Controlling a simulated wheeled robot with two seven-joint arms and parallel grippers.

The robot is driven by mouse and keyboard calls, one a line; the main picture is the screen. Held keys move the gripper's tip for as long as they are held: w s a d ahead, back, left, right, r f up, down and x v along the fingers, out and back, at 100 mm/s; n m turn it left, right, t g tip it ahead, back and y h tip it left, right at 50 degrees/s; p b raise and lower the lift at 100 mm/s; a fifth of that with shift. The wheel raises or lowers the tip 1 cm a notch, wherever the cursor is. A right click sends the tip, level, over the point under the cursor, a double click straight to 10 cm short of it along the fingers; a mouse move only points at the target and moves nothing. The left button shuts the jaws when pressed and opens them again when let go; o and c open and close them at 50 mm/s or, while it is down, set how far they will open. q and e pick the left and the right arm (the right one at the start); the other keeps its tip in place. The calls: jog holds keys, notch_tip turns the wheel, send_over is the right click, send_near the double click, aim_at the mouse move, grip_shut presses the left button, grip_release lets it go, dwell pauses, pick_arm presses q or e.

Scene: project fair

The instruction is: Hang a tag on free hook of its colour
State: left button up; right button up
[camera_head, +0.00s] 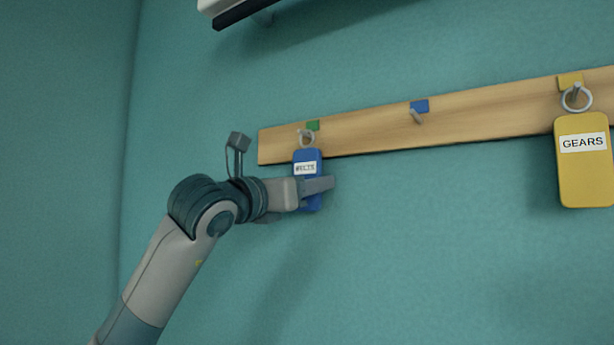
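A blue tag (306,158) with a white label, which seems to read BELTS, is upright at the left end of the wooden rail (365,133). Its metal ring (307,137) overlaps the rail just below a green marker (313,125); I cannot tell whether it is around a hook there. My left gripper (318,187) is shut on the blue tag, with one finger across its lower front and the other hidden. A bare hook (416,117) sticks out under the blue marker (420,106). My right gripper is not in view.
A yellow tag (584,165) labelled GEARS hangs by its ring from the hook under the yellow marker (570,80) at the right. A white and black object (250,10) juts in at the top. The teal wall below the rail's middle is clear.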

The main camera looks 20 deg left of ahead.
pick_arm(q)
jog(key=shift+r, duration=0.5)
jog(key=shift+s, duration=0.2)
dwell(0.3)
jog(key=r+b+v, duration=0.1)
jog(key=b+v, duration=0.3)
jog(key=v, duration=0.3)
jog(key=shift+r+b, duration=0.25)
jog(key=shift+b, duration=0.05)
dwell(1.2)
jog(key=shift+s+a, duration=0.1)
jog(key=shift+s, duration=0.05)
dwell(0.6)
